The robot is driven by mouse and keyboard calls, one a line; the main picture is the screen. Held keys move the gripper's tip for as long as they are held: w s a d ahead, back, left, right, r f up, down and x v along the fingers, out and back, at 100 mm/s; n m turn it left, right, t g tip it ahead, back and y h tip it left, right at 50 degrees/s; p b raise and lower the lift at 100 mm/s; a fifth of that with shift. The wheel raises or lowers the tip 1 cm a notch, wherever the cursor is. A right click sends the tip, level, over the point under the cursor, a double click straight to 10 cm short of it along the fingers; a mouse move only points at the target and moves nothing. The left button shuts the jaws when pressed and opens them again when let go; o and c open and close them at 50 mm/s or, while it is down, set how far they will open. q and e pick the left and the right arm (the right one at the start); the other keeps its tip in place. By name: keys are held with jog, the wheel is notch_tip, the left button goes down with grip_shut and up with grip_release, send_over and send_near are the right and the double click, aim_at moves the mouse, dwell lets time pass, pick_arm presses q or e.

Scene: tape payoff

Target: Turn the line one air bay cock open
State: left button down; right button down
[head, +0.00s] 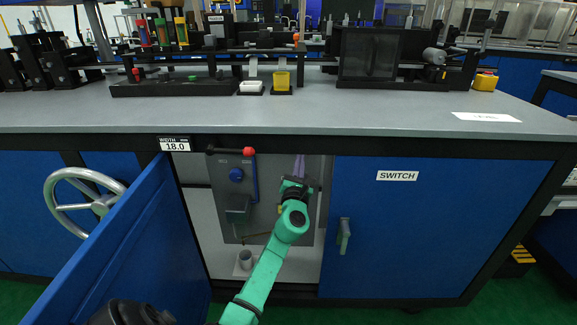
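The blue door (118,248) at the left of the bay is swung open, and a grey panel (268,205) shows inside. I cannot tell for sure which of these is the air cock. My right gripper is not in view.
A closed blue door with a SWITCH label (397,176) and a green-grey handle (344,236) is at the right. A handwheel (86,202) stands behind the open door. The worktop (330,115) overhangs.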

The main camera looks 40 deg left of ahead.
pick_arm(q)
jog(key=n, duration=0.1)
jog(key=r+n+y, duration=0.1)
jog(key=n, duration=0.1)
jog(key=d+n, duration=0.1)
jog(key=n, duration=0.1)
jog(key=shift+w+r+g+y, duration=0.3)
jog(key=shift+w+g, duration=0.1)
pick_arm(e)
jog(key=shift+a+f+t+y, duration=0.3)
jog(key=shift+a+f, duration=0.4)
pick_arm(q)
jog(key=shift+b, duration=0.3)
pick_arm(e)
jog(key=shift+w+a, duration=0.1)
